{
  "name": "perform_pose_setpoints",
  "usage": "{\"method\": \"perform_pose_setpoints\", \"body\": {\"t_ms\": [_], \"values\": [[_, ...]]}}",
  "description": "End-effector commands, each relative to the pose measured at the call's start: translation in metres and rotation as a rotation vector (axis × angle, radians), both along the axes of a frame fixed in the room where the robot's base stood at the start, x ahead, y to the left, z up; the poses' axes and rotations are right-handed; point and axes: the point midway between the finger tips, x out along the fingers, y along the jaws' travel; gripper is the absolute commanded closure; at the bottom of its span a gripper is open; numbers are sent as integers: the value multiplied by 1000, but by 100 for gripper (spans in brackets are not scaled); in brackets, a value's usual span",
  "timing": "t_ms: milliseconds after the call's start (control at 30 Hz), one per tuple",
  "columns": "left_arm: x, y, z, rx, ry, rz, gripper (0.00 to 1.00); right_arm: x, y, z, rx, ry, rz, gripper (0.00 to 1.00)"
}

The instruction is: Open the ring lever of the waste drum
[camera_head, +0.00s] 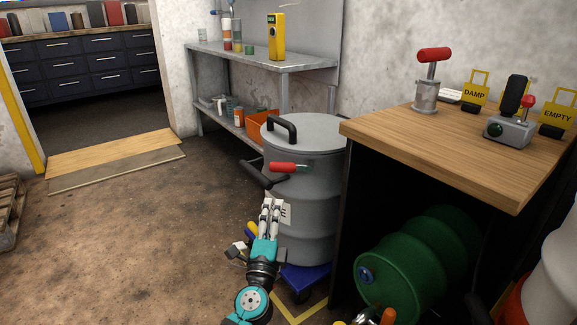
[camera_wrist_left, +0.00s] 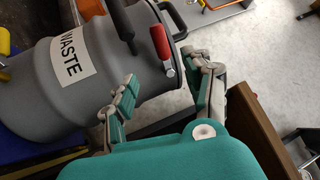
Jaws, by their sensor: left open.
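The waste drum (camera_head: 310,215) is a grey cylinder with a lid and a black lid handle (camera_head: 281,127). Its ring lever has a red grip (camera_head: 284,167) on the near side just below the rim. My left gripper (camera_head: 271,200) is open in front of the drum, below the red grip, and covers part of the label. In the left wrist view the red grip (camera_wrist_left: 160,42) lies beyond the two spread fingers (camera_wrist_left: 166,76), with nothing between them. The WASTE label (camera_wrist_left: 70,62) shows on the drum (camera_wrist_left: 40,100) there.
The drum stands on a blue wheeled dolly (camera_head: 306,279). A wooden-topped bench (camera_head: 440,150) stands close on the right, with a green drum (camera_head: 405,270) lying beneath it. A metal shelf (camera_head: 300,60) is behind.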

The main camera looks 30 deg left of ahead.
Motion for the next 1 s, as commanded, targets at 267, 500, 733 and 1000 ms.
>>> {"method": "perform_pose_setpoints", "body": {"t_ms": [267,500,733,1000], "values": [[50,22,18,2,-4,2,49,3,0,-2,0,18,1,60],[96,42,32,1,-3,1,49,2,0,-2,-1,12,0,60],[130,57,41,1,-2,1,49,0,1,-3,-3,-2,-1,60],[144,63,46,0,0,0,49,-1,1,3,-2,-17,-1,60]]}}
